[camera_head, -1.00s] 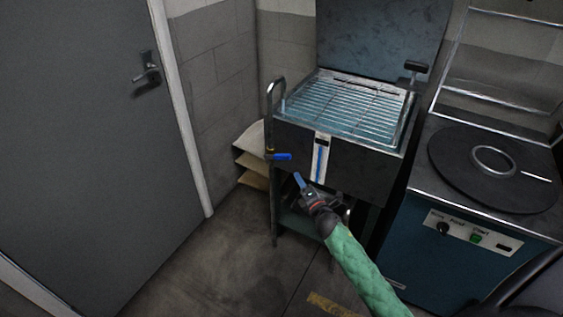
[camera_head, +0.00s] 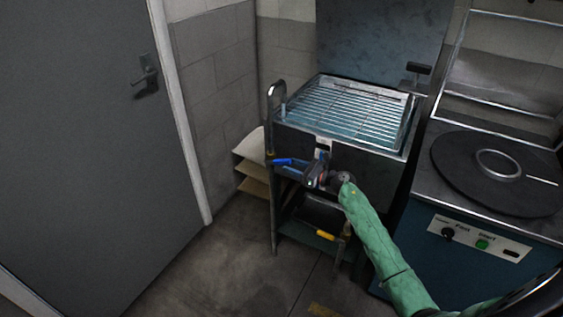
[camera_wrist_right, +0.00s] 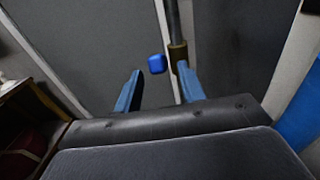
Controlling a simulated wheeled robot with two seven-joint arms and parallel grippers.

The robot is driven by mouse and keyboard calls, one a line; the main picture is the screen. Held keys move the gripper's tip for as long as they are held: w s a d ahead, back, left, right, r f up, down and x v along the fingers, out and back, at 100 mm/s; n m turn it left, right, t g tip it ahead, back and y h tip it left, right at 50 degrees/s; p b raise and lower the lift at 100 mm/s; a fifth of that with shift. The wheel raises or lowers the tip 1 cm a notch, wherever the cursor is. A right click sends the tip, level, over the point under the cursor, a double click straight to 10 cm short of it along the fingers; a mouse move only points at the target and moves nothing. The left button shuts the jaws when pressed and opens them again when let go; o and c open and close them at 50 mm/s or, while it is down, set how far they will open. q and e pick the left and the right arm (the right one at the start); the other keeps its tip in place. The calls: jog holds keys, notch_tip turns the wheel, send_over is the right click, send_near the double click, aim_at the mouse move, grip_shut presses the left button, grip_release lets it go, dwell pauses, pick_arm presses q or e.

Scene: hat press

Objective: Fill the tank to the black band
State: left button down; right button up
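The steel tank (camera_head: 340,160) stands in the middle of the head view, with a wire rack (camera_head: 350,108) and bluish water in its top. A gooseneck tap (camera_head: 277,95) rises at its left corner, with a blue lever (camera_head: 281,161) on its pipe. The gauge strip (camera_head: 322,146) on the tank front shows only its top with a dark mark; my right gripper hides the lower part and the water level. My right gripper (camera_head: 293,170) is at the lever. In the wrist view its fingers (camera_wrist_right: 158,88) are apart and empty, with the blue lever end (camera_wrist_right: 157,63) just ahead between them. My left gripper is out of view.
A yellow handle (camera_head: 325,235) sits low under the tank. A teal press cabinet (camera_head: 470,255) with a round black plate (camera_head: 450,185) stands close on the right. Shelves (camera_head: 250,170) are behind the tap. The floor at the left, before the grey door (camera_head: 90,130), is clear.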

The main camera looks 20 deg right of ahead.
aim_at(281, 164)
jog(key=x, duration=0.3)
jog(key=shift+w+a+r+p, duration=0.1)
jog(key=shift+w+a+p, duration=0.1)
jog(key=shift+w+p, duration=0.15)
jog(key=shift+w+a, duration=0.45)
jog(key=shift+w, duration=0.05)
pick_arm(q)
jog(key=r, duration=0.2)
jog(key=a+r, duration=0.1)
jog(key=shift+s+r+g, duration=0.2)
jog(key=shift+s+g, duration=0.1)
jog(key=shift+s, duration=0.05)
pick_arm(e)
jog(key=shift+c, duration=0.2)
grip_shut()
